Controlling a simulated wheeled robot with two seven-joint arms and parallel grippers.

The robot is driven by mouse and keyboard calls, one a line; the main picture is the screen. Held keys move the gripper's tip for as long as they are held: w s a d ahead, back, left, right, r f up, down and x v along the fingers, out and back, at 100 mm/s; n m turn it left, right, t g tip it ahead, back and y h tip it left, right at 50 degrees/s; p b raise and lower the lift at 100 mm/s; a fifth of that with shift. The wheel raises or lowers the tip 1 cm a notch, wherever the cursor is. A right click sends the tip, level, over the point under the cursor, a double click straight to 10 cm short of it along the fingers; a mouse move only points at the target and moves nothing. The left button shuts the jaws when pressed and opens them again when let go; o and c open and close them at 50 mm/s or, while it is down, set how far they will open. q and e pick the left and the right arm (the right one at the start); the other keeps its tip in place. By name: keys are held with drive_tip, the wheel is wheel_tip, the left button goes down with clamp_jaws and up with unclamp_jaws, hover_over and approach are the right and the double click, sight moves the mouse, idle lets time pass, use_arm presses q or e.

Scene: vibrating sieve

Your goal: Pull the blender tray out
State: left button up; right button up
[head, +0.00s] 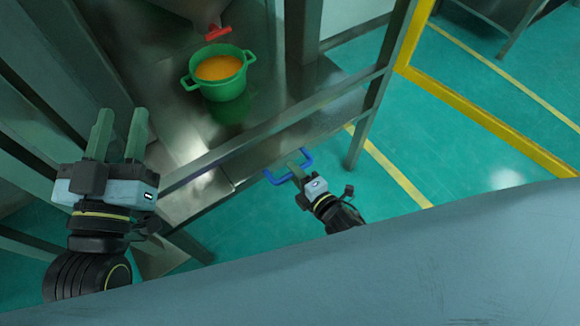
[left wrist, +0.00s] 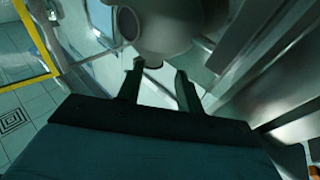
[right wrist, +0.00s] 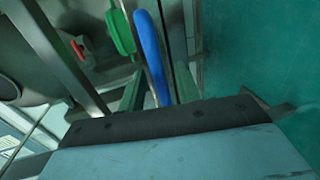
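The tray's blue handle (head: 273,178) sticks out at the front edge of the metal stand, beside the table top. My right gripper (head: 299,161) is at this handle. In the right wrist view the blue handle (right wrist: 152,55) runs between the two fingers, which stand apart on either side of it. I see no clear grip on it. The tray body itself is mostly hidden under the stand. My left gripper (head: 118,125) is open and empty, above the left part of the stand; its fingers also show apart in the left wrist view (left wrist: 158,80).
A green pot (head: 222,88) with orange contents stands on the metal table, under a red valve (head: 217,32). A stand rail (head: 270,130) and leg (head: 365,130) are close to my right gripper. Teal floor (head: 470,165) is clear to the right, inside a yellow frame (head: 480,118).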

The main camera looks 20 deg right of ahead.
drive_tip(key=shift+w+a+f, duration=0.1)
drive_tip(key=shift+w+a, duration=0.1)
drive_tip(key=shift+w, duration=0.3)
clamp_jaws()
